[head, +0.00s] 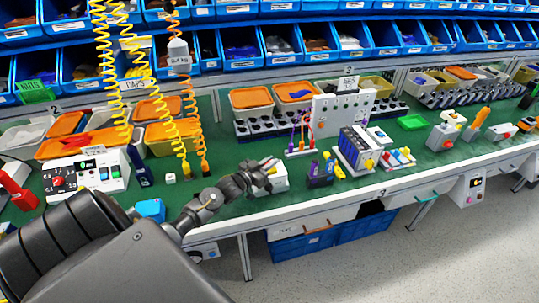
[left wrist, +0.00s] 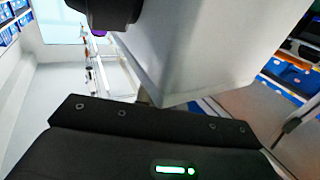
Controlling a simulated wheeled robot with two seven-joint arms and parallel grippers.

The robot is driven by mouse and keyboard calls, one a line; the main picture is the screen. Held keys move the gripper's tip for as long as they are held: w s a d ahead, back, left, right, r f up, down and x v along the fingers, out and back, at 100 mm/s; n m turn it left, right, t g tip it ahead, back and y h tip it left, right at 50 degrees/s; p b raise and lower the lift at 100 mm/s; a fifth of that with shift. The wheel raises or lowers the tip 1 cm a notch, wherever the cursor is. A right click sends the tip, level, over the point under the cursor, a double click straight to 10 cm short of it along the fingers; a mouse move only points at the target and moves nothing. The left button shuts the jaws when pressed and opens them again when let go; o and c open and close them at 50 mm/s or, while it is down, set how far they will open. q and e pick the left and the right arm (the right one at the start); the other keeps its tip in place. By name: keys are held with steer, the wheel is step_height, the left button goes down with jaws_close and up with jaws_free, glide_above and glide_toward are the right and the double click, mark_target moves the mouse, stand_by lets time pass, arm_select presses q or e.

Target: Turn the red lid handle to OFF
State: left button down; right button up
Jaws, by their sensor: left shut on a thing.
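My left gripper (head: 262,178) reaches over the bench's front edge to a small white box (head: 280,184), with its fingers at the top of the box. It is shut on the handle there; the fingers hide the handle, and I see no red of it. In the left wrist view the white box (left wrist: 215,45) fills the upper right, close to the gripper, tilted in the picture. A dark rounded part (left wrist: 108,12) shows at the top left of it. The handle's angle and any OFF mark cannot be read. My right gripper is not in view.
A control box with a red knob (head: 58,182) stands at the left. A blue block (head: 150,209) lies near the front edge. Yellow coiled cords (head: 180,140) hang behind.

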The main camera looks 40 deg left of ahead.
arm_select(q)
steer(key=n+y+p, duration=0.1)
steer(key=n+y, duration=0.2)
steer(key=y, duration=0.1)
steer(key=shift+d+r+y, duration=0.1)
steer(key=shift+y, duration=0.2)
steer(key=n+y, duration=0.1)
steer(key=y, duration=0.1)
steer(key=shift+n+g+y+p, duration=0.3)
steer(key=shift+n+g+y, duration=0.1)
steer(key=n+g+y, duration=0.1)
steer(key=y, duration=0.1)
steer(key=shift+n+y, duration=0.3)
steer(key=shift+n, duration=0.1)
steer(key=shift+f+n+g+y+b, duration=0.2)
steer(key=shift+n+g+y+b, duration=0.35)
steer(key=shift+n+g+y, duration=0.5)
steer(key=n+g+y+b, duration=0.1)
steer(key=y, duration=0.1)
steer(key=shift+w+n+g+y+b, duration=0.1)
steer(key=shift+n+g+y+b, duration=0.15)
steer(key=shift+n+y+b, duration=0.1)
steer(key=shift+r+n+g+y+b, duration=0.1)
steer(key=shift+n+g+y+b, duration=0.45)
steer(key=shift+n+g+y, duration=0.35)
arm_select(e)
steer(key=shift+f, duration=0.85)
arm_select(q)
steer(key=shift+r+g, duration=0.1)
steer(key=shift+g, duration=0.3)
